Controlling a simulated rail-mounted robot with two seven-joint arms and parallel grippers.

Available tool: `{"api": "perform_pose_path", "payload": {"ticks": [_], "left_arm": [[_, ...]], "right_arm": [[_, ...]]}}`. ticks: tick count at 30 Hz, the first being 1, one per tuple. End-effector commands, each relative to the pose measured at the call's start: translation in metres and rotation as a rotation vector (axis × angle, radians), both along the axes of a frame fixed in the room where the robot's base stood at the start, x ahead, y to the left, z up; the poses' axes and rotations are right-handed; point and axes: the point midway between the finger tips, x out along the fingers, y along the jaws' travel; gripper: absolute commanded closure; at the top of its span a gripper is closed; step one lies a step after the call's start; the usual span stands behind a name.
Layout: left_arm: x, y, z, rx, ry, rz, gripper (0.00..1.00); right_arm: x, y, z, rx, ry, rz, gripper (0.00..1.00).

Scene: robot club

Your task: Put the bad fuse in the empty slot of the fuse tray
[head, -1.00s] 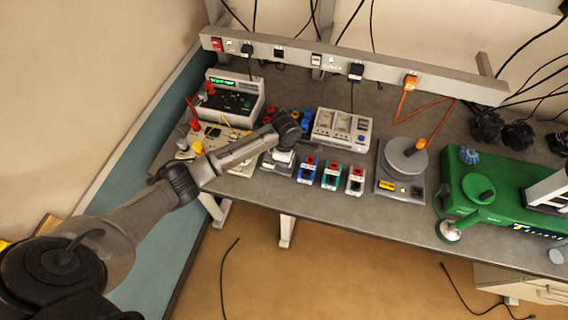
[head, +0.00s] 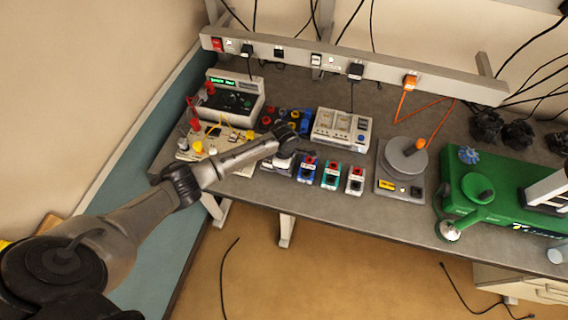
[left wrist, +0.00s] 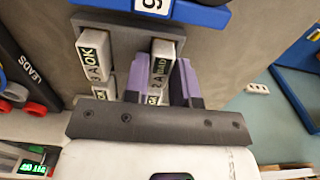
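The grey fuse tray (left wrist: 120,38) is at the top centre of the left wrist view. A pale fuse labelled BAD (left wrist: 161,66) stands at its right, and a fuse labelled OK (left wrist: 93,58) stands at its left. My left gripper (left wrist: 162,82) has purple fingers on both sides of the BAD fuse; they look slightly apart from it, so the gripper looks open. Parts of other fuses show lower down, partly hidden by the gripper body. In the head view my left gripper (head: 283,160) is low over the tray area and hides much of it. My right gripper is not in view.
Red, blue and teal small units (head: 331,175) stand just right of the gripper. A white instrument (head: 342,130) is behind them. A board with red and yellow leads (head: 205,143) is at left. A scale (head: 404,165) and green machine (head: 490,195) are further right.

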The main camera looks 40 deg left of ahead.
Motion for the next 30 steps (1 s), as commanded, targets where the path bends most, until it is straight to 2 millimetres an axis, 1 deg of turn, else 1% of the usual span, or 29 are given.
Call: {"api": "perform_pose_path", "payload": {"ticks": [1,6,13,16,20,30], "left_arm": [[0.000,0.000,0.000,0.000,0.000,0.000,0.70],[0.000,0.000,0.000,0.000,0.000,0.000,0.54],[0.000,0.001,0.001,0.001,0.000,0.000,0.54],[0.000,0.001,0.005,0.001,0.000,0.001,0.54],[0.001,0.000,0.023,0.000,-0.001,0.001,0.54],[0.001,0.000,0.085,-0.001,-0.003,0.000,0.54]], "right_arm": [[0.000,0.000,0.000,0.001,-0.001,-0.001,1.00],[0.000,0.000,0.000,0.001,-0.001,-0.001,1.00],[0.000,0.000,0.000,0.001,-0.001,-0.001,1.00],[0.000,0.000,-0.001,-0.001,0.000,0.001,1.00],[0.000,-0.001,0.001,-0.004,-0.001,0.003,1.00],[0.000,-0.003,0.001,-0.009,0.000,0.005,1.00]]}}
